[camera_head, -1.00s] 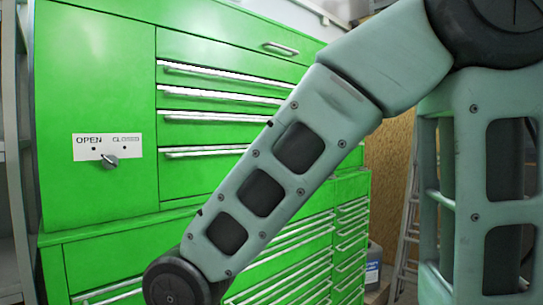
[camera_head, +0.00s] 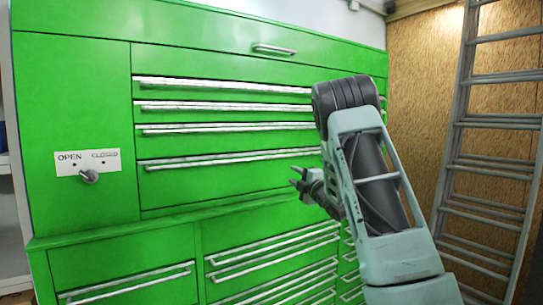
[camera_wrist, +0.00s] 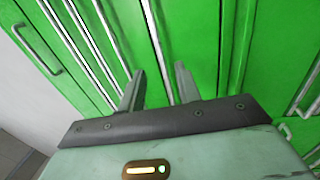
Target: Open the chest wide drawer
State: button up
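The green chest (camera_head: 80,125) fills the left and middle of the head view. Its upper part has a stack of wide drawers with long silver handles, such as the lowest upper drawer (camera_head: 230,181); all look shut. Below are more wide drawers (camera_head: 270,245). My gripper (camera_head: 297,178) is in front of the right end of the upper drawers, near the lowest long handle. In the wrist view my gripper (camera_wrist: 159,85) has its two fingers apart with nothing between them. A long silver handle (camera_wrist: 155,42) runs just beyond the fingertips; I see no contact.
A knob plate marked OPEN and CLOSED (camera_head: 88,163) is on the chest's left panel. A metal ladder (camera_head: 490,130) leans at the right against a wood-chip wall (camera_head: 425,75). A grey shelf (camera_head: 12,220) stands at the far left.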

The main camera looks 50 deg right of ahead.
jog(key=p, duration=0.8)
send_near(269, 158)
jog(key=x, duration=0.9)
jog(key=shift+f, duration=0.1)
grip_shut()
